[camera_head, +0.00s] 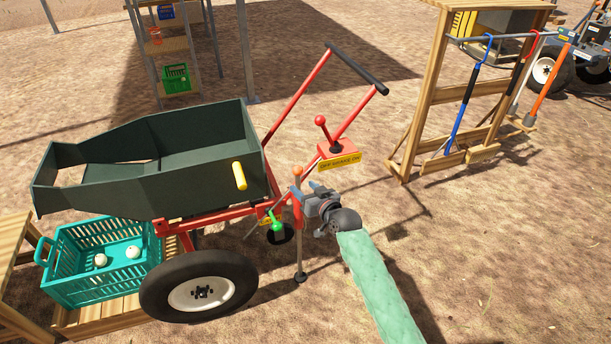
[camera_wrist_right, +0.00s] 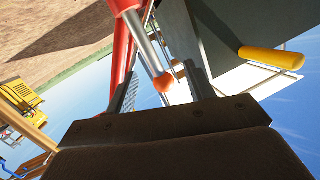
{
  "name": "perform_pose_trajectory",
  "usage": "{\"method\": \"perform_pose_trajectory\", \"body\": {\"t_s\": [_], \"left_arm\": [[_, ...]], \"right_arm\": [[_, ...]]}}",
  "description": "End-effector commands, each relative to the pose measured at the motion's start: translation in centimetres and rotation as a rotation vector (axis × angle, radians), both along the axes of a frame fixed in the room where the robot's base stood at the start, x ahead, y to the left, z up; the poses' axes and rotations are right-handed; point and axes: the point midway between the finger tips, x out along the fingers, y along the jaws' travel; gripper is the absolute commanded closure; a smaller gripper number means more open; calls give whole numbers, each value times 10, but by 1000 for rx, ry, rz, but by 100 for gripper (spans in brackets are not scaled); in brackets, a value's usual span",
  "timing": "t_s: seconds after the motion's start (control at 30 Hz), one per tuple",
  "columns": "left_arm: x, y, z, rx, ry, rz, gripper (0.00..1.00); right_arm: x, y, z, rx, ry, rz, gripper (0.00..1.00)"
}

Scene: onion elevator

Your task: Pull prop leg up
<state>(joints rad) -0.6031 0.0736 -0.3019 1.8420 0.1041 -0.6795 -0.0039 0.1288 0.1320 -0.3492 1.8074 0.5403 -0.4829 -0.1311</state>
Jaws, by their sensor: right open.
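The prop leg (camera_head: 299,240) is a grey upright rod with an orange knob on top and a dark round foot on the ground, at the front of the red-framed cart. My right gripper (camera_head: 306,203) is right beside its upper part. In the right wrist view, the gripper (camera_wrist_right: 160,55) is open, and the orange knob and grey rod of the prop leg (camera_wrist_right: 155,52) show between its fingers. I cannot tell whether a finger touches it. My left gripper is not in view.
The cart's dark green hopper (camera_head: 190,142), black wheel (camera_head: 160,298) and red brake lever (camera_head: 325,132) are close by. A green-handled pin (camera_head: 276,222) hangs left of the leg. A teal crate (camera_head: 62,262) with onions stands left. A tool rack (camera_head: 425,95) stands right.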

Motion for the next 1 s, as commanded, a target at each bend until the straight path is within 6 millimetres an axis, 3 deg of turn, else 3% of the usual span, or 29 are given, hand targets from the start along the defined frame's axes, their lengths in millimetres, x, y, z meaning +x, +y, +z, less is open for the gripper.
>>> {"method": "perform_pose_trajectory", "body": {"t_s": [0.1, 0.23, 0.37, 0.8, 1.0], "left_arm": [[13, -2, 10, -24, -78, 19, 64], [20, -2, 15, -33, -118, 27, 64], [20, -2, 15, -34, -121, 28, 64], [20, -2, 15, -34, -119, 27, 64], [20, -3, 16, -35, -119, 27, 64]], "right_arm": [[4, -3, 19, 47, -85, -27, 47], [7, -6, 28, 59, -133, -44, 47], [14, -2, 29, 53, -139, -45, 47], [65, 27, 28, 51, -138, -44, 47], [73, 32, 28, 50, -137, -43, 47]]}}
